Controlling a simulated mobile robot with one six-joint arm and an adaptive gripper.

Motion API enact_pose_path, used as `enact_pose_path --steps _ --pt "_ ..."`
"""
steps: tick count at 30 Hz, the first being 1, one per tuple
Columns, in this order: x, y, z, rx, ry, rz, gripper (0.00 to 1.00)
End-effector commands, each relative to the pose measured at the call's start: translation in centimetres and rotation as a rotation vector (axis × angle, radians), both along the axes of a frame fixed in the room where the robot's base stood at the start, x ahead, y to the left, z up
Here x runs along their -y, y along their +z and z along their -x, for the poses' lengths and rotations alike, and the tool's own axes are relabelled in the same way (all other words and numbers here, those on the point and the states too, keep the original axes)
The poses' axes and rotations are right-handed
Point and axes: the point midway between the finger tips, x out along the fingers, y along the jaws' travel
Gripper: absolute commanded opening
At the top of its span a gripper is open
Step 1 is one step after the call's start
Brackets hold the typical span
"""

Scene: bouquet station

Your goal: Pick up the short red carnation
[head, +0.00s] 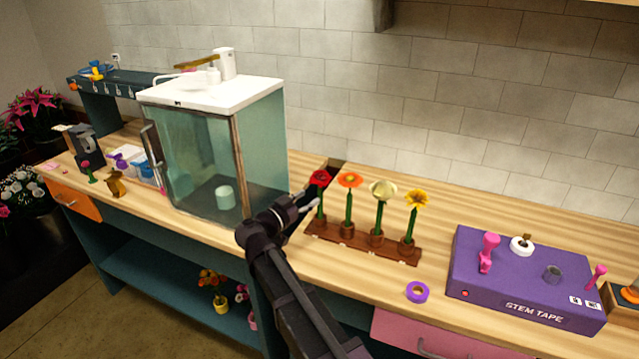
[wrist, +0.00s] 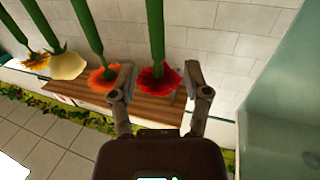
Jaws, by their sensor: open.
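A red carnation (head: 320,178) with a green stem stands upright in the leftmost cup of a brown wooden rack (head: 330,236). It also shows upside down in the wrist view (wrist: 158,84), its head seen between the two fingers. My gripper (head: 309,204) is at the left side of this flower, beside its stem. In the wrist view my gripper (wrist: 161,80) is open, with one finger to each side of the red head. Whether a finger touches the flower cannot be told.
An orange flower (head: 350,180), a white flower (head: 383,191) and a yellow flower (head: 416,199) stand in the same rack, right of the red one. A glass cabinet (head: 205,150) rises close on the left. A purple tape roll (head: 417,292) and purple stem tape station (head: 525,285) lie right.

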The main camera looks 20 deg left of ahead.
Motion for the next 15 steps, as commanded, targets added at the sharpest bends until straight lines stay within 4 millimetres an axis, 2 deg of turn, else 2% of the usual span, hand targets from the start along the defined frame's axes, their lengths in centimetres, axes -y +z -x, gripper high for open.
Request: enact_pose_path --steps 15 --pt "2.0 0.2 -4.3 0.0 0.0 0.0 0.62"
